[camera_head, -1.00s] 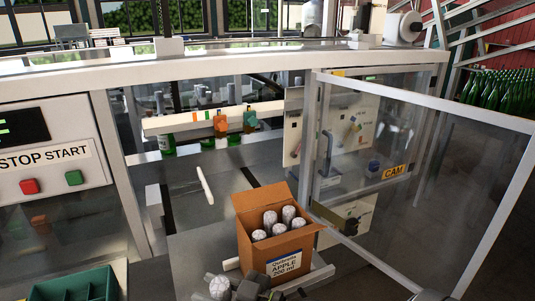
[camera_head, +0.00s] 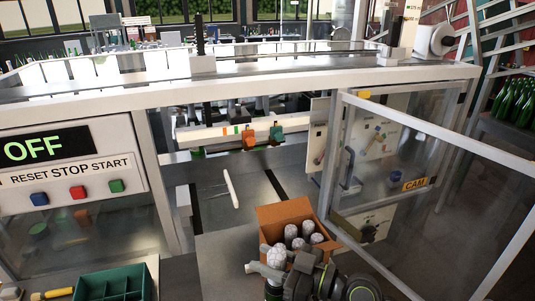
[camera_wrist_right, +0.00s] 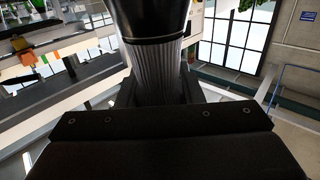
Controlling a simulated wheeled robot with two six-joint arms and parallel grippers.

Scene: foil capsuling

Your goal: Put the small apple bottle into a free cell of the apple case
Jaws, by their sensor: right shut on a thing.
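The apple case (camera_head: 268,214) is an open cardboard box at the lower middle of the head view. Several silver foil-topped bottles (camera_head: 291,232) stand inside it; its front label is hidden behind my right arm. My right gripper (camera_head: 270,271) is at the case's front left corner, shut on the small apple bottle (camera_head: 274,256). The bottle's silver top shows at the case's near edge; I cannot tell whether it is over or in front of the opening. In the right wrist view, the held bottle (camera_wrist_right: 157,70) shows ribbed silver foil between the fingers. My left gripper is out of view.
A green divided crate (camera_head: 150,268) is at the lower left. A clear framed door (camera_head: 440,130) stands open right of the case. The control panel (camera_head: 70,165) reads OFF. The grey machine bed (camera_head: 255,205) behind the case has bare room.

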